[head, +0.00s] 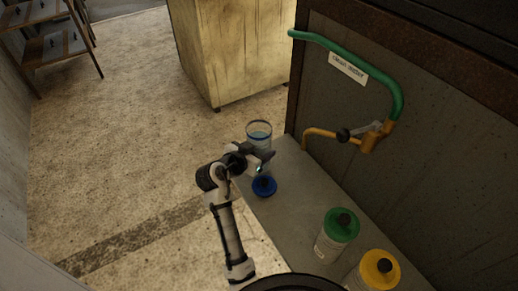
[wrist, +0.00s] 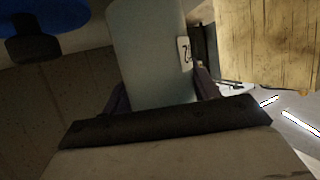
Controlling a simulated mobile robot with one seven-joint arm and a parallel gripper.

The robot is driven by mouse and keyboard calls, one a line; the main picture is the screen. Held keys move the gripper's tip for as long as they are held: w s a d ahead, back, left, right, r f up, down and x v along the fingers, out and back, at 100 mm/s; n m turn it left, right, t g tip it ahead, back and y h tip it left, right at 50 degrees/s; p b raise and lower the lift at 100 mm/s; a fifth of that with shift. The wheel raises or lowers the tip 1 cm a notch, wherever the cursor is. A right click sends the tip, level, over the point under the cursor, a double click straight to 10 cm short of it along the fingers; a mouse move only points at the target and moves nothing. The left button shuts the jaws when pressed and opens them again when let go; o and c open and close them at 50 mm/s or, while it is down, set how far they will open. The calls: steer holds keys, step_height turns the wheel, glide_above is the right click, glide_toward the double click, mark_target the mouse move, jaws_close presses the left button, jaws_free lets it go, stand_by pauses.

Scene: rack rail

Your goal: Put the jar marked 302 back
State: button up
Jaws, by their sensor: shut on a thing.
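My gripper (head: 262,158) is shut on this jar, also in the wrist view (wrist: 160,92). A blue lid with a black knob (head: 264,186) lies on the bench near the jar; it also shows in the wrist view (wrist: 45,25). I cannot tell whether the jar touches the bench.
On the grey bench (head: 288,208), a green-lidded jar (head: 336,235) and a yellow-lidded jar (head: 376,272) stand at the near end. A green and orange pipe (head: 375,77) with a tap and a "clean water" sign is on the right wall. A wooden cabinet (head: 232,55) stands behind.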

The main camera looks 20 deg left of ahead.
steer(key=o, duration=1.5)
steer(key=shift+f, duration=0.1)
